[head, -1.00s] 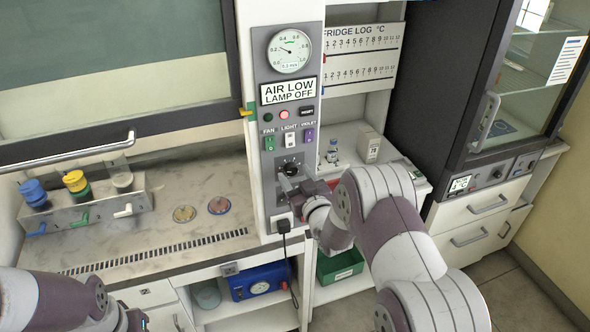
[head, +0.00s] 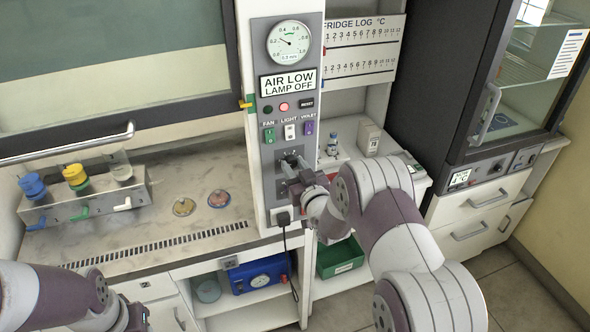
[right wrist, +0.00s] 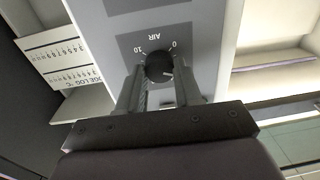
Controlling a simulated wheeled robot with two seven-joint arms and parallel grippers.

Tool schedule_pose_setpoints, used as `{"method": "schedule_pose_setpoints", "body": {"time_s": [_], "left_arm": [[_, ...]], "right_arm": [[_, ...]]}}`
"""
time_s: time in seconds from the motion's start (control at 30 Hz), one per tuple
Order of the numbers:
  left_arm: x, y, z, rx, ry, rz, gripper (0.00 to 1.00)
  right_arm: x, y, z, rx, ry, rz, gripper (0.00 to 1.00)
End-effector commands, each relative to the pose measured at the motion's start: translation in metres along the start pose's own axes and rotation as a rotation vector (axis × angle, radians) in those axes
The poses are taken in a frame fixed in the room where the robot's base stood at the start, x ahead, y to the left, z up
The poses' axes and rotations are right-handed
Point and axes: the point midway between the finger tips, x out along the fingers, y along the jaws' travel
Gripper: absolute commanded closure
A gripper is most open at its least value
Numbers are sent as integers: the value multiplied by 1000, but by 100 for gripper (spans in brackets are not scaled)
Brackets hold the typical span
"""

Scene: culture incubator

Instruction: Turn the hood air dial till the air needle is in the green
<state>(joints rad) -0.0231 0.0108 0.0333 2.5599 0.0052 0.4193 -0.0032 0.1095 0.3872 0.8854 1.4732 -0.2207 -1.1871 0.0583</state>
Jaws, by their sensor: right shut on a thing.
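The hood air dial (right wrist: 159,66) is a dark round knob marked AIR, with 0 and 10 at its ends. My right gripper (right wrist: 160,84) has its two fingers on either side of it, shut on it; it also shows in the head view (head: 291,166), where it largely covers the dial. The air gauge (head: 289,43) is a white round face at the top of the grey panel. Its needle points to the upper left, in the low part, left of the small green arc at the top. The sign (head: 288,85) reads AIR LOW, LAMP OFF. My left gripper (head: 137,318) is partly visible at the bottom left.
Fan, light and violet switches (head: 290,131) sit just above the dial. A black plug (head: 284,219) and cord hang below it. A small bottle (head: 332,146) and a white box (head: 368,139) stand on the shelf to the right.

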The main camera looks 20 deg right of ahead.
Motion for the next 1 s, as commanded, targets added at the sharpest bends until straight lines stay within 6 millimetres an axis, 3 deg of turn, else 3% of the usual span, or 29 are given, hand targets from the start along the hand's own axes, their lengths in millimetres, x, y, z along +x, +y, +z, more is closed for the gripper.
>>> {"method": "schedule_pose_setpoints", "body": {"time_s": [0.5, 1.0], "left_arm": [[44, 0, 5, 0, 0, 0, 58], [64, 0, 8, 0, 0, 0, 58]], "right_arm": [[0, 1, 5, 399, 24, 2, 96], [0, 1, 3, 655, 37, 4, 96]]}}
